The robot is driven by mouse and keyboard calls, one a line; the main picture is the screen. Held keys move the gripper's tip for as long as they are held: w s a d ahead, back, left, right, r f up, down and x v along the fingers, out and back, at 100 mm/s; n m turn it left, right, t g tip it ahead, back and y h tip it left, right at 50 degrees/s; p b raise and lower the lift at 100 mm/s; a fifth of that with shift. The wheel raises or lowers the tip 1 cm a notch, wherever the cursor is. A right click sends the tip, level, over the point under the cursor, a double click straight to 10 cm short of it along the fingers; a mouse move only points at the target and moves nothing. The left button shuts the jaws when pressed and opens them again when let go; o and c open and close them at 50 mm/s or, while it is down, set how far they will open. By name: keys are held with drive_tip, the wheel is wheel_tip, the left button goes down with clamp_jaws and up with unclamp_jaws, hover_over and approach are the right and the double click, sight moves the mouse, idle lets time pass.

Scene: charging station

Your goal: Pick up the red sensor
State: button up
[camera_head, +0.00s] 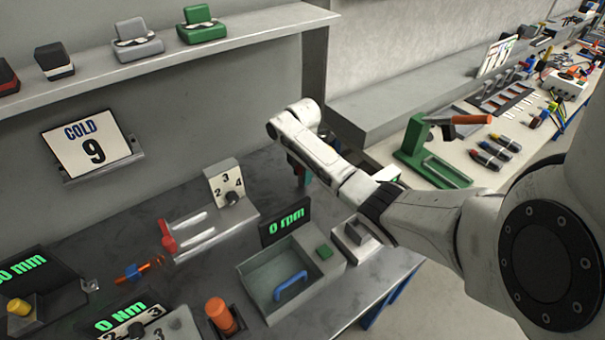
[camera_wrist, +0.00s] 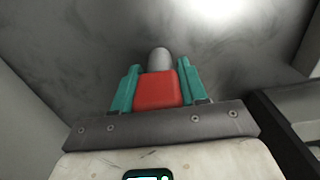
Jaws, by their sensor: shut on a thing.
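The red sensor (camera_wrist: 157,92) shows in the wrist view as a red block with a rounded grey tip. It sits between the two teal fingers of my gripper (camera_wrist: 156,88), which is shut on it. The grey tip points away from my wrist, toward a grey surface. In the head view my gripper (camera_head: 303,175) hangs down over the back right part of the dark bench, and my arm link hides much of it. I cannot make out the sensor there.
A shelf (camera_head: 160,60) runs above. A green press (camera_head: 425,155) stands on the right-hand table.

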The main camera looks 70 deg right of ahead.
drive_tip(key=shift+r, duration=0.4)
drive_tip(key=s+a+r+p, duration=0.3)
drive_tip(key=s+r+p, duration=0.4)
drive_tip(key=s+r, duration=0.4)
drive_tip(key=shift+s+r, duration=0.4)
drive_tip(key=shift+s, duration=0.95)
